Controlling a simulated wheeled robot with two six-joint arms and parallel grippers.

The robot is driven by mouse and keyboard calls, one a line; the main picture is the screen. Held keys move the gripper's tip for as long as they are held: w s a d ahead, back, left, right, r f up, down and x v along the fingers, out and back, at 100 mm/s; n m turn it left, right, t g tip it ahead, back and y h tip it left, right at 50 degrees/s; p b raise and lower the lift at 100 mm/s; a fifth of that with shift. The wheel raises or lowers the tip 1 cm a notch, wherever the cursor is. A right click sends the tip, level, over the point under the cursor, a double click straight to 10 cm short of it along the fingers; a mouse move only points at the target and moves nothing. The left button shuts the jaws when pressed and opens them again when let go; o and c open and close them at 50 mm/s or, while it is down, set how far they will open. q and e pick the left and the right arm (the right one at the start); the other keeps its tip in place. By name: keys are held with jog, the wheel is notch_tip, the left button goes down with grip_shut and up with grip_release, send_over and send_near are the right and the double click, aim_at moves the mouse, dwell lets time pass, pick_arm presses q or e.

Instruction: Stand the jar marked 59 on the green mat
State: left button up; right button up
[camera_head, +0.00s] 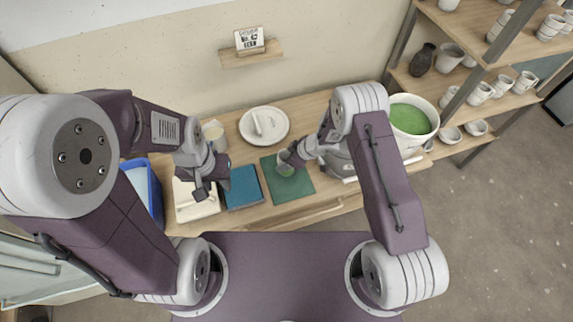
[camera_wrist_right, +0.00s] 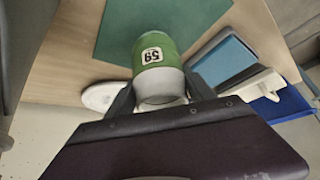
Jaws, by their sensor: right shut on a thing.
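The jar marked 59 (camera_wrist_right: 152,52) is green on one part and pale grey on the other, with a white label, in the right wrist view. My right gripper (camera_wrist_right: 160,98) is shut on its pale part. In the head view the jar (camera_head: 286,169) is held at my right gripper (camera_head: 292,157), over the upper left part of the green mat (camera_head: 293,192). The mat also shows in the right wrist view (camera_wrist_right: 115,30). I cannot tell whether jar and mat touch. My left gripper (camera_head: 212,187) looks open and empty, above the cream board's right side.
A white plate (camera_head: 274,118) is behind. A large bucket of green glaze (camera_head: 412,119) stands right. The green mat's lower part is clear.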

jog(key=f, duration=0.2)
jog(key=shift+s+f, duration=0.3)
jog(key=shift+s, duration=0.05)
jog(key=shift+w+f, duration=0.15)
jog(key=shift+w, duration=0.05)
jog(key=shift+f, duration=0.15)
pick_arm(q)
jog(key=shift+s+f, duration=0.2)
jog(key=shift+s, duration=0.05)
pick_arm(e)
jog(key=o, duration=1.8)
jog(key=shift+s, duration=0.1)
jog(key=shift+c, duration=0.2)
jog(key=shift+r, duration=0.3)
pick_arm(q)
jog(key=shift+r+p, duration=0.7)
jog(key=shift+r, duration=0.15)
pick_arm(e)
jog(key=v, duration=1.2)
jog(key=shift+f, duration=0.1)
